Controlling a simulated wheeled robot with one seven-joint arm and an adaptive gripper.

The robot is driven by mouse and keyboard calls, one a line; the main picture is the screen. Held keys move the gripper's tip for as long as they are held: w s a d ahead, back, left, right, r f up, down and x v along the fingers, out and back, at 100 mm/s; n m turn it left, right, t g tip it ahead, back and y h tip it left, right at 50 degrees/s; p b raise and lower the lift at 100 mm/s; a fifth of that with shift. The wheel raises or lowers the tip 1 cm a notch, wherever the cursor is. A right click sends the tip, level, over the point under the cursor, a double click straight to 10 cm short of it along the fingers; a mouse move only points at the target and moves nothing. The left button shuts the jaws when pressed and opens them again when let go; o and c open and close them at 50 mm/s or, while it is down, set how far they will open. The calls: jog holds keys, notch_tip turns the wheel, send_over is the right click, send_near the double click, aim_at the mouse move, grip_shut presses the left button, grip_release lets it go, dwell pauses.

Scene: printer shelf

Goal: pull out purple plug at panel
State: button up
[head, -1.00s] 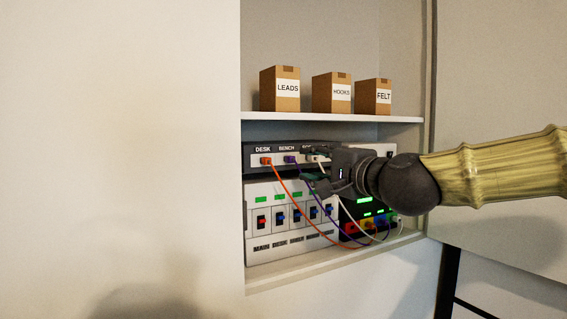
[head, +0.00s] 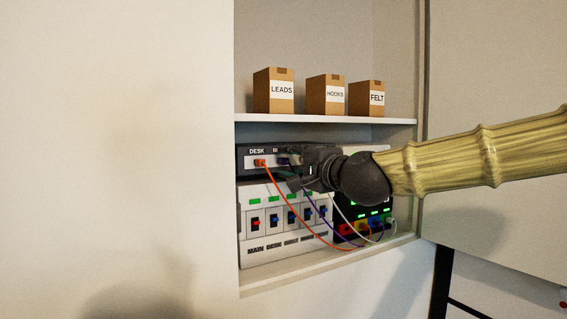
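The patch panel (head: 243,158) is a dark strip in the cabinet's lower shelf, with the label DESK readable at its left. The purple plug (head: 283,161) sits at the panel, right of the orange plug (head: 260,163), and is partly covered by my gripper. Its purple cable (head: 312,205) hangs down and runs to the coloured sockets at lower right. My gripper (head: 286,168) reaches in from the right with its fingers at the purple plug. The fingers are dark and small here, so I cannot tell whether they touch or grip it.
Below the panel is a white breaker box (head: 254,244) with several switches. A black unit (head: 351,207) with green displays and coloured sockets stands to its right. Boxes labelled LEADS (head: 273,94), HOOKS (head: 325,96) and FELT (head: 366,101) stand on the shelf (head: 300,121) above.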

aim_at(287, 162)
jog(key=shift+x, duration=1.15)
jog(key=shift+b, duration=0.45)
dwell(0.3)
jog(key=shift+c, duration=0.4)
grip_shut()
jog(key=shift+b+v, duration=0.3)
jog(key=shift+v, duration=2.4)
jog(key=shift+s+d, duration=0.15)
jog(key=shift+s, duration=0.1)
